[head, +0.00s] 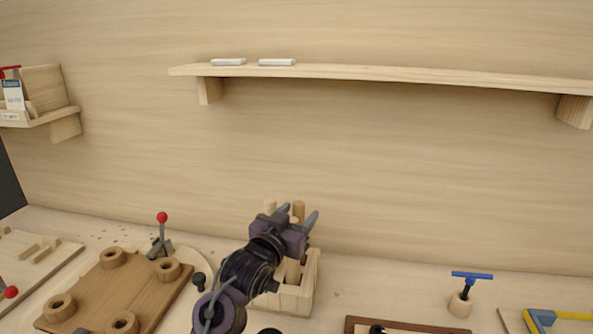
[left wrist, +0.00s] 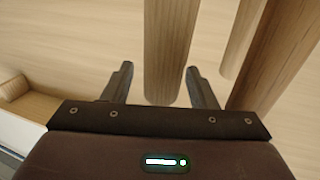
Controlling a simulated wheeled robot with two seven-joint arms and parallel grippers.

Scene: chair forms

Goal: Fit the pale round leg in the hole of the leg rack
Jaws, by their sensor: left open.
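The leg rack (head: 302,300) is a pale wooden box at the bottom middle of the head view, partly hidden by my left arm. Several round wooden legs stand up at it, among them a pale one (head: 270,206) and a browner one (head: 299,209). My left gripper (head: 298,213) is over the rack with its fingers apart. In the left wrist view a round leg (left wrist: 168,45) lies between the open fingers, with gaps at both sides. I cannot tell which leg this is, or whether it sits in a hole. My right gripper is out of view.
A brown board (head: 132,288) with ring-shaped sockets lies left of the rack, with a red-knobbed clamp (head: 161,235) behind it. A blue-handled tool (head: 466,290) stands at the right. A wall shelf (head: 400,74) runs above. Two more legs (left wrist: 242,40) show at the right of the wrist view.

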